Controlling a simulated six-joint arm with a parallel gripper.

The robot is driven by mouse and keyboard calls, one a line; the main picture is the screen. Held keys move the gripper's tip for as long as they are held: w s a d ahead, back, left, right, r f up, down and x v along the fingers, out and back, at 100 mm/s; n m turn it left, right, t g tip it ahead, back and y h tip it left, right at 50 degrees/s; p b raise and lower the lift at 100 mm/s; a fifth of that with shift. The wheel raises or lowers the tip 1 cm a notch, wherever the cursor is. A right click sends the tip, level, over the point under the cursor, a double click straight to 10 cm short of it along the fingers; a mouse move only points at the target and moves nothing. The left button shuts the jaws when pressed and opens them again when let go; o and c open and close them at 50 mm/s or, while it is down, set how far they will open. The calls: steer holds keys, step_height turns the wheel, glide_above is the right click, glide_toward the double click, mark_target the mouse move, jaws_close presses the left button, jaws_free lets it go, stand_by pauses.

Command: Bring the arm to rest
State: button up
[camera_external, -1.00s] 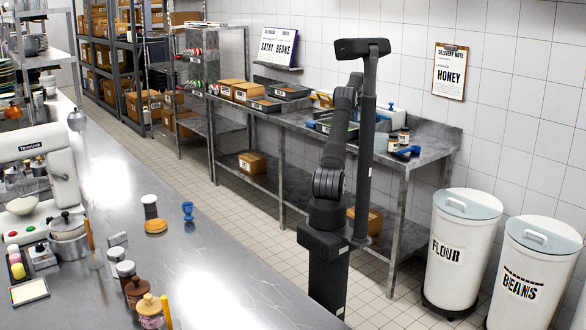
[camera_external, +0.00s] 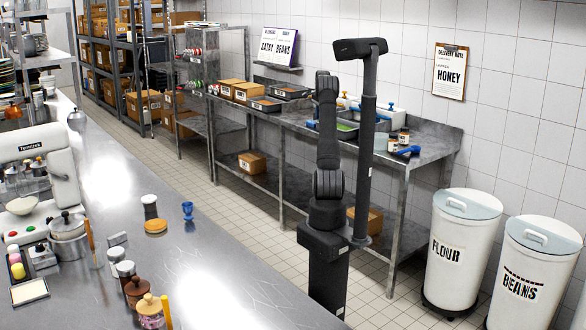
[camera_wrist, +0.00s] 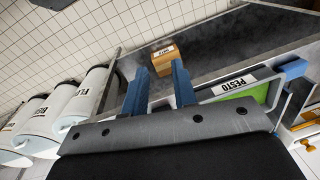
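My arm (camera_external: 328,150) stands upright in the middle of the external view, in front of the steel bench. My gripper (camera_wrist: 158,88) shows in the wrist view with its two blue fingers apart and nothing between them. In the external view my gripper cannot be made out clearly behind my arm.
The FLOUR bin (camera_external: 455,255) and BEANS bin (camera_external: 530,275) are at right. The near counter (camera_external: 200,265) has bare room.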

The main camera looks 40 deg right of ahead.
steer(key=a+n+y, duration=0.1)
steer(key=a+n, duration=1.2)
steer(key=a, duration=1.7)
steer(key=shift+w+a+f+g, duration=0.2)
steer(key=shift+w+f+g, duration=0.1)
steer(key=shift+w, duration=0.15)
